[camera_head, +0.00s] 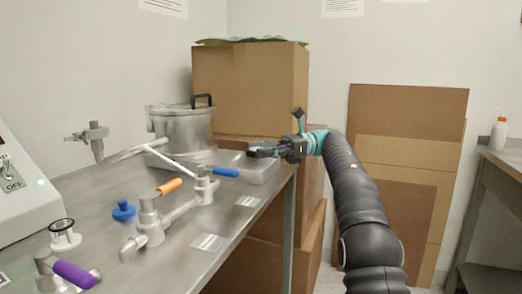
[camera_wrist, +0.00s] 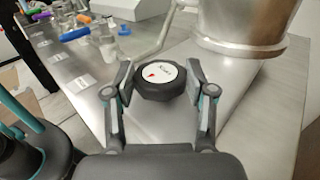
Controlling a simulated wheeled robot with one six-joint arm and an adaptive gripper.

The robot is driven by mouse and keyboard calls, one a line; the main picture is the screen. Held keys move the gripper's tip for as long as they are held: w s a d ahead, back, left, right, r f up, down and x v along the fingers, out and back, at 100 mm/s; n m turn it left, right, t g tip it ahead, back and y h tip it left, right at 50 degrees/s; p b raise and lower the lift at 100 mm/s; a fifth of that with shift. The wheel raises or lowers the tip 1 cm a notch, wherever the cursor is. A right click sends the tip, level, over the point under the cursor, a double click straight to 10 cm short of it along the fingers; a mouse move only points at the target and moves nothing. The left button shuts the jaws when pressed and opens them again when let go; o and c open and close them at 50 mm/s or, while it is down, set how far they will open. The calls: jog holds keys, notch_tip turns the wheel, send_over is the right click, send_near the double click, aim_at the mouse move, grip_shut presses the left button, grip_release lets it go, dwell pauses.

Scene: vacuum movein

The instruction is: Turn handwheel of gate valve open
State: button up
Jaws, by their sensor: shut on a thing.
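The handwheel (camera_wrist: 165,80) is a black, many-sided knob with a white face, a red mark and small writing, in the middle of the wrist view. My gripper (camera_wrist: 160,88) is shut on it, with one finger on the left side and one on the right. In the head view my gripper (camera_head: 262,152) is at the right edge of the bench, in front of the cardboard box. There I cannot tell the handwheel from the dark fingers. The valve body under the handwheel is hidden.
A metal pot (camera_head: 182,126) stands on the bench close behind the gripper. Pipework with an orange handle (camera_head: 168,187) and a blue handle (camera_head: 222,172) lies left of it. A large cardboard box (camera_head: 250,90) stands behind. A purple handle (camera_head: 75,274) is at the front left.

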jog(key=o, duration=1.2)
jog(key=shift+a, duration=0.1)
jog(key=shift+c, duration=0.2)
jog(key=shift+t+b, duration=0.3)
jog(key=shift+b, duration=0.1)
